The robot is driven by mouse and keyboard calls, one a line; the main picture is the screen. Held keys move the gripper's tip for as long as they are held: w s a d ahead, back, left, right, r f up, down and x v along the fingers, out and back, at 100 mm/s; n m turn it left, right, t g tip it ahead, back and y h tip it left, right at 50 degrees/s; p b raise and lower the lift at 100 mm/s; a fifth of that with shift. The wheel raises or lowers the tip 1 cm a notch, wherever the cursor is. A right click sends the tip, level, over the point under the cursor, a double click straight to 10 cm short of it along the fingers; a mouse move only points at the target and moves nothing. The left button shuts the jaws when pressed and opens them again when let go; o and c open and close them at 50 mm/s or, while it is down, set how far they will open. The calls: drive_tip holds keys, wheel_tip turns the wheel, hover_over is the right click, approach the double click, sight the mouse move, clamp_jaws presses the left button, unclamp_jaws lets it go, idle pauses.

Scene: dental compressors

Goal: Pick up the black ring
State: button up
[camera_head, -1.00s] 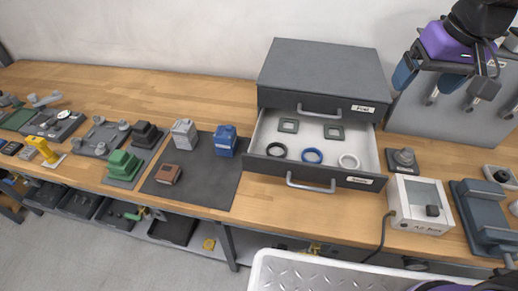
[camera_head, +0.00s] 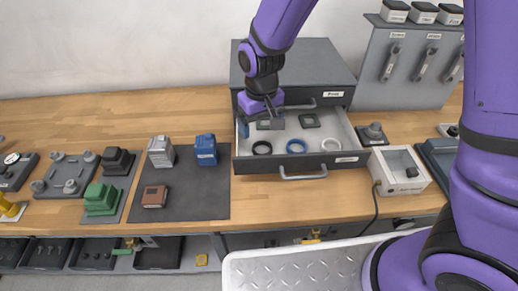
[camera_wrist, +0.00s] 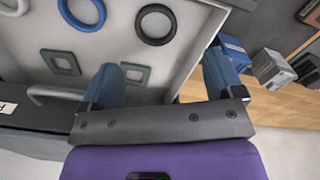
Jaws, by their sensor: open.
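The black ring (camera_head: 262,148) lies flat at the left front inside the open drawer (camera_head: 345,136). In the wrist view the black ring (camera_wrist: 155,10) is at the top, beyond my fingertips and between their lines. My gripper (camera_head: 257,128) is over the left part of the drawer, behind the ring in the head view. In the wrist view my gripper (camera_wrist: 163,78) has its two blue fingers spread wide with nothing between them. The ring is apart from both fingers.
A blue ring (camera_head: 296,146) and a white ring (camera_head: 330,145) lie right of the black one. Square grey frames, one being (camera_head: 309,121), lie behind. The drawer walls and cabinet (camera_head: 310,62) bound the space. A blue block (camera_head: 206,150) stands left, outside the drawer.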

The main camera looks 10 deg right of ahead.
sight(261, 150)
wheel_tip(261, 150, down, 3)
drive_tip(key=shift+f, duration=0.1)
drive_tip(key=shift+w+d+f, duration=0.1)
drive_tip(key=shift+w+f, duration=0.1)
drive_tip(key=shift+f, duration=1.15)
drive_tip(key=shift+w+d+f, duration=0.1)
drive_tip(key=shift+w+f, duration=0.05)
drive_tip(key=shift+f, duration=1.15)
drive_tip(key=c, duration=0.9)
